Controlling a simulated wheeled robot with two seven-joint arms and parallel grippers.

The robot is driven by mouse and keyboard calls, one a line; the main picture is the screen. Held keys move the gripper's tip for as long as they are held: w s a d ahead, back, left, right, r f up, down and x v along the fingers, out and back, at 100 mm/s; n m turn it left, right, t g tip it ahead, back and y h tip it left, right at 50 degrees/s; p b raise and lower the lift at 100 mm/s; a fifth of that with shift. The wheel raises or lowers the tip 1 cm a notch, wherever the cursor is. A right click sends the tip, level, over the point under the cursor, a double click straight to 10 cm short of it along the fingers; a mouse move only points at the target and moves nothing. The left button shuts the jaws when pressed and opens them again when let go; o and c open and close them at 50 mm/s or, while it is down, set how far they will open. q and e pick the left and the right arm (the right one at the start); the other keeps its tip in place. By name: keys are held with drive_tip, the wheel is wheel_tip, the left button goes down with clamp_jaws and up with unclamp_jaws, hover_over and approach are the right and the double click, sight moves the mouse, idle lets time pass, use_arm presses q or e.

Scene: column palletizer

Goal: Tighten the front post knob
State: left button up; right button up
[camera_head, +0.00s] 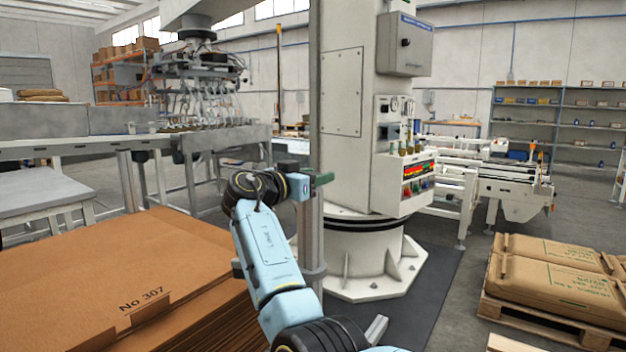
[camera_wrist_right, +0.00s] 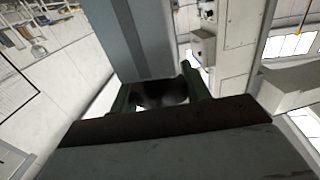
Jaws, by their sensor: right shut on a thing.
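My right gripper (camera_head: 320,181) is at the upper part of a grey upright post (camera_head: 311,235), its fingers level with the post. In the right wrist view its two green fingers (camera_wrist_right: 158,84) are closed on either side of a round, dark knob (camera_wrist_right: 161,94). The knob sits against the flat grey-blue face of the post (camera_wrist_right: 135,40). The knob is not visible in the head view, where the gripper and post cover that spot. My left gripper is not in view.
A stack of brown cardboard sheets (camera_head: 120,265) lies left of my right arm. A white machine column (camera_head: 350,150) stands behind the post. A roller conveyor (camera_head: 130,140) is at the back left. Sacks on a pallet (camera_head: 560,275) lie at the right.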

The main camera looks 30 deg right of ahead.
drive_tip(key=shift+s+d+r+m+g+h+p, duration=0.15)
drive_tip(key=shift+m+g+p, duration=0.15)
drive_tip(key=shift+m+g, duration=0.5)
drive_tip(key=shift+w+a+r+m+g+h+p, duration=0.15)
drive_tip(key=shift+m+g+p, duration=0.2)
drive_tip(key=shift+g, duration=0.75)
drive_tip(key=shift+s+d+f+m+g, duration=0.1)
drive_tip(key=shift+m+g, duration=0.15)
drive_tip(key=shift+g, duration=0.05)
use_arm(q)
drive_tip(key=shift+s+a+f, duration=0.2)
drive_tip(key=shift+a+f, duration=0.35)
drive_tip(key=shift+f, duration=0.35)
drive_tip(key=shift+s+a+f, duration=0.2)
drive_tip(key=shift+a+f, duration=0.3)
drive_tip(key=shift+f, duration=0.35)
use_arm(e)
drive_tip(key=o, duration=1)
drive_tip(key=shift+f, duration=0.1)
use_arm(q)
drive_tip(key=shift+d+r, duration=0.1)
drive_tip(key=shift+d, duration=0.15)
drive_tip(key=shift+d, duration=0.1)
